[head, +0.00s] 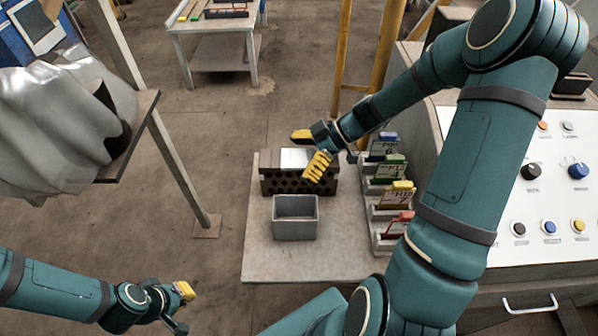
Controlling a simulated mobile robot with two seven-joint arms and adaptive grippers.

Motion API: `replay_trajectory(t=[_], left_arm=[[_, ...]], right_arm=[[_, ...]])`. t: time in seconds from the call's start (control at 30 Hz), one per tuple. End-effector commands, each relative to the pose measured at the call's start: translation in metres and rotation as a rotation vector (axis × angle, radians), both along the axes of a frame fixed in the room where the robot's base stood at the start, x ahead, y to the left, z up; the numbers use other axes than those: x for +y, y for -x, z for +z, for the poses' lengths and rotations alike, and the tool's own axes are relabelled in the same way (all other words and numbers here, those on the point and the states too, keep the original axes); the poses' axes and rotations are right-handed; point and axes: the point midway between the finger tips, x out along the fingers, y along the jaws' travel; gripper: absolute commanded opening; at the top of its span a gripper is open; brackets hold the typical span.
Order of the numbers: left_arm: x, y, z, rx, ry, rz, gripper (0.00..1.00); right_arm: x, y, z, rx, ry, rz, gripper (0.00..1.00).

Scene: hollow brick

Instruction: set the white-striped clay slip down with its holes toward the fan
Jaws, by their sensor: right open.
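The clay slip (285,183) is a dark brown hollow brick with a broad white stripe across its top. It lies on the grey bench top (265,260), and its visible long face, full of round holes, faces the near side. My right gripper (310,150) is open at the brick's right part, with one yellow fingertip behind it and one over its top and front. I cannot tell whether they touch it. My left gripper (186,308) looks open and empty, low at the left, away from the bench. I cannot identify a fan for certain.
A grey open box (295,218) stands just in front of the brick. A rack of coloured cards (388,190) lines the bench's right edge, beside a control panel (550,190). A crumpled silvery object (60,125) with a dark opening sits at the left. The front bench area is clear.

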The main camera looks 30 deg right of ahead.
Motion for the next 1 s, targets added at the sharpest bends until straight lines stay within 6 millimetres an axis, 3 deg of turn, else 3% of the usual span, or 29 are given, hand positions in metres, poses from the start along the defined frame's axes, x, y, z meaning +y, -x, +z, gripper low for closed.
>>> replay_trajectory(t=[0.1, 0.3, 0.77, 1.0], left_arm=[[0.0, 0.0, 0.0, 0.0, 0.0, 0.0, 0.0], [0.0, 0.0, 0.0, 0.0, 0.0, 0.0, 0.0], [0.0, 0.0, 0.0, 0.0, 0.0, 0.0, 0.0], [0.0, 0.0, 0.0, 0.0, 0.0, 0.0, 0.0]], right_arm=[[0.0, 0.0, 0.0, 0.0, 0.0, 0.0, 0.96], [-0.001, 0.0, 0.0, 0.0, 0.001, 0.0, 0.27], [-0.001, 0.001, 0.0, 0.0, 0.001, 0.001, 0.24], [-0.001, 0.0, 0.02, -0.004, 0.003, 0.002, 0.2]])
